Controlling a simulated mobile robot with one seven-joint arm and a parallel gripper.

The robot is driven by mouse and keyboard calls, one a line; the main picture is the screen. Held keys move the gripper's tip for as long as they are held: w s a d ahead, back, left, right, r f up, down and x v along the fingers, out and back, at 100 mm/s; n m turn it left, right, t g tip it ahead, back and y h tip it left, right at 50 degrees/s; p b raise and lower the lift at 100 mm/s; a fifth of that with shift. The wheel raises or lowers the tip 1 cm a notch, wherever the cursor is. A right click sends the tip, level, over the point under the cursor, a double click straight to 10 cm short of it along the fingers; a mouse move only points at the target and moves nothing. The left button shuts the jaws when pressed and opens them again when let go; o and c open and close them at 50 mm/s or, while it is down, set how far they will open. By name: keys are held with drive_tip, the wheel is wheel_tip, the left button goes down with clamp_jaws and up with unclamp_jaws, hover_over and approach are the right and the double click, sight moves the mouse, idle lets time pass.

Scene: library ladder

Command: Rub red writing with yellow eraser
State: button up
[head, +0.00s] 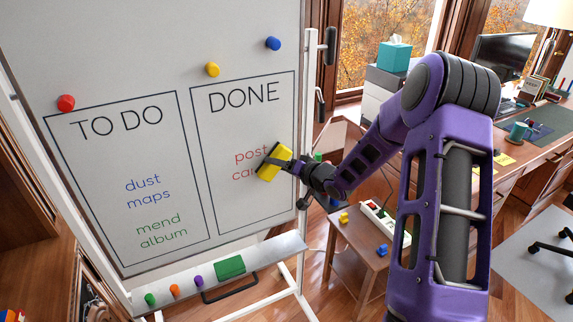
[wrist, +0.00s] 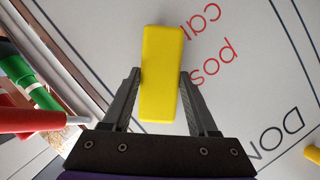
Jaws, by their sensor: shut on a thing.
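The whiteboard (head: 150,50) has a TO DO box and a DONE box. The red writing (head: 247,156) is in the DONE box and begins "post" and "car"; its right end is hidden behind the eraser in the head view. It also shows in the wrist view (wrist: 222,62), upside down, to the right of the eraser. My gripper (head: 277,165) is shut on the yellow eraser (head: 269,161), one finger on each side of it. The yellow eraser (wrist: 161,75) is at or close to the board over the end of the writing; I cannot tell whether it touches.
Red (head: 66,103), yellow (head: 212,69) and blue (head: 273,44) magnets sit on the board. Blue writing (head: 146,190) and green writing (head: 160,232) are in TO DO. Below, the ledge (head: 285,246) holds a green eraser (head: 230,267). A small table (head: 362,238) stands right of the board.

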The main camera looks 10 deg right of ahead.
drive_tip(key=shift+s+a+b, duration=0.15)
drive_tip(key=shift+s+a, duration=0.05)
drive_tip(key=shift+a, duration=0.5)
drive_tip(key=shift+s+a+b, duration=0.2)
drive_tip(key=shift+s+a, duration=0.05)
drive_tip(key=shift+a, duration=0.45)
drive_tip(key=shift+s+a+b, duration=0.15)
drive_tip(key=shift+s+a, duration=0.05)
drive_tip(key=shift+a, duration=0.5)
drive_tip(key=shift+s+a+b, duration=0.25)
drive_tip(key=shift+a+b, duration=0.05)
drive_tip(key=shift+a, duration=0.7)
drive_tip(key=shift+s+a+b, duration=0.2)
drive_tip(key=shift+a+b, duration=0.1)
drive_tip(key=shift+a, duration=0.65)
